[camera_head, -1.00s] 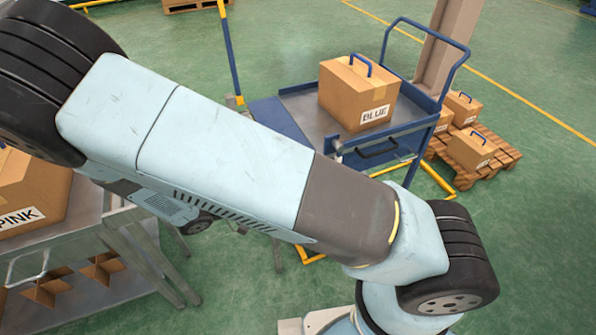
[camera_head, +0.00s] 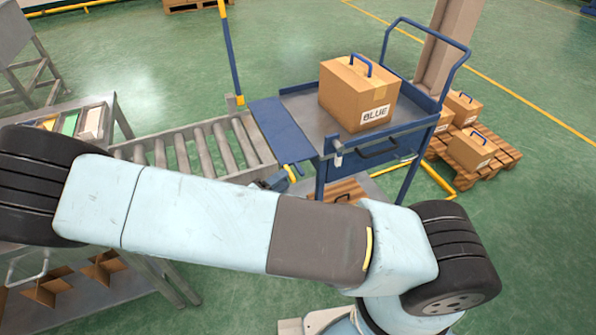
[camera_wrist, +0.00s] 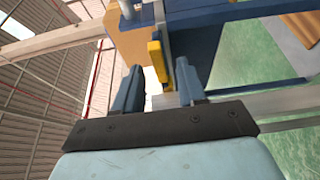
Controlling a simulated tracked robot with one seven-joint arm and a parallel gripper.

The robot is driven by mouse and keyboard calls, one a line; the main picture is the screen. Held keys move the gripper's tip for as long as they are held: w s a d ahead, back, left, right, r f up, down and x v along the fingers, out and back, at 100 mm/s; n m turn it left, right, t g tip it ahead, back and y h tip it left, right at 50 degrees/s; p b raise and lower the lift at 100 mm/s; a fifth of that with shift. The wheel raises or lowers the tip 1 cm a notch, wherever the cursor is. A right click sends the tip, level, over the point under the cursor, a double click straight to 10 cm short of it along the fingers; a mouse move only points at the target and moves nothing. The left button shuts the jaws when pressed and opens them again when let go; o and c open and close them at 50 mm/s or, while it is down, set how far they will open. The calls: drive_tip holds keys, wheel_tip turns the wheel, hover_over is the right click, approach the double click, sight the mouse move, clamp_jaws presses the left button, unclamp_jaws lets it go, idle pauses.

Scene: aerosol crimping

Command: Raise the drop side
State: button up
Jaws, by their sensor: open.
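The blue cart (camera_head: 425,125) stands right of centre in the head view. Its blue side panel (camera_head: 283,130), which looks like the drop side, lies folded outward along the tray's left edge. A yellow piece (camera_head: 292,173) shows by the panel's near corner. My gripper (camera_head: 275,181) is just left of that piece, partly hidden behind my arm. In the wrist view my gripper (camera_wrist: 158,85) is open, with its two blue fingers apart. A yellow upright piece (camera_wrist: 155,60) shows in line with the gap; I cannot tell whether the fingers touch it.
A carton labelled BLUE (camera_head: 360,93) sits on the cart tray. A roller conveyor (camera_head: 195,147) runs left of the cart. A blue and yellow post (camera_head: 231,55) stands behind the panel. Cartons on a pallet (camera_head: 480,150) are at right. Open floor lies beyond the conveyor.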

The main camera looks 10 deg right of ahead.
drive_tip(key=shift+x, duration=3)
drive_tip(key=shift+c, duration=0.2)
clamp_jaws()
drive_tip(key=shift+s, duration=0.1)
drive_tip(key=shift+d, duration=0.1)
